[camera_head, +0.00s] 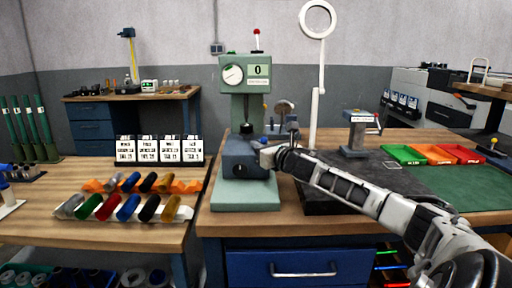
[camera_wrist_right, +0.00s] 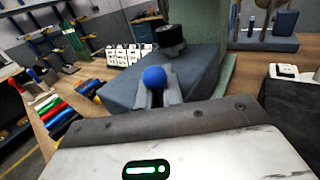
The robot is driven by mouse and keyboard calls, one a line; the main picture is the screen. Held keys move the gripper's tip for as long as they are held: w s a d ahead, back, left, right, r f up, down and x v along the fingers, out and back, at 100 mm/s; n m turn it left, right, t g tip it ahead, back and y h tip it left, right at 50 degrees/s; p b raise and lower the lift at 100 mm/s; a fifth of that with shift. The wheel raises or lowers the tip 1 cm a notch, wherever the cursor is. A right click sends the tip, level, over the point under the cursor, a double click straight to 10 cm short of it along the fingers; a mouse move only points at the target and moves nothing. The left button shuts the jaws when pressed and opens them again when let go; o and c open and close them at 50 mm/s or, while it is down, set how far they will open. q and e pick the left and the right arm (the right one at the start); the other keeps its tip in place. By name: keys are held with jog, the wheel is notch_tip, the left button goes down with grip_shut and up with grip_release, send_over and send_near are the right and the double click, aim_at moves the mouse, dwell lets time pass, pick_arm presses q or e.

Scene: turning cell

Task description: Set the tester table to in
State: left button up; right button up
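The green tester (camera_head: 245,100) stands on the bench in the middle of the head view, with a round dial and a display reading 0. Its dark blue-grey table block (camera_head: 238,158) sits low on the green base (camera_head: 245,196), below the dark spindle tip. A blue ball knob (camera_head: 256,144) shows at the block's right side; it also shows in the right wrist view (camera_wrist_right: 154,76). My right gripper (camera_head: 266,156) is at this knob, its fingers close on both sides of it. Whether they grip it is not clear. My left gripper is out of view.
Several coloured rolls (camera_head: 130,208) lie in a rack on the left bench, with white boxes (camera_head: 160,149) behind. A ring lamp (camera_head: 318,20) on a thin pole and a small press (camera_head: 356,132) stand right of the tester. Green, orange and red trays (camera_head: 404,155) lie further right.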

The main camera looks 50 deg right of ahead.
jog(key=o, duration=0.4)
jog(key=shift+w+d+r, duration=0.1)
jog(key=shift+d, duration=0.1)
jog(key=shift+w, duration=0.1)
jog(key=shift+s+a+f+b, duration=0.1)
jog(key=shift+s+f+b, duration=0.2)
jog(key=shift+s, duration=0.3)
jog(key=shift+s+a+b, duration=0.25)
jog(key=shift+s+b, duration=0.1)
jog(key=shift+s, duration=0.5)
jog(key=shift+s+a, duration=0.15)
jog(key=shift+s, duration=0.6)
pick_arm(q)
jog(key=p, duration=0.2)
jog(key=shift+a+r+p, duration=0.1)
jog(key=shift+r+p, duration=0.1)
jog(key=shift+p, duration=0.2)
pick_arm(e)
jog(key=s, duration=0.3)
jog(key=s+a, duration=0.1)
jog(key=s, duration=0.3)
jog(key=s+a, duration=0.1)
jog(key=s, duration=0.3)
jog(key=shift+s+a+r, duration=0.15)
jog(key=shift+s+r, duration=0.05)
jog(key=shift+r, duration=0.05)
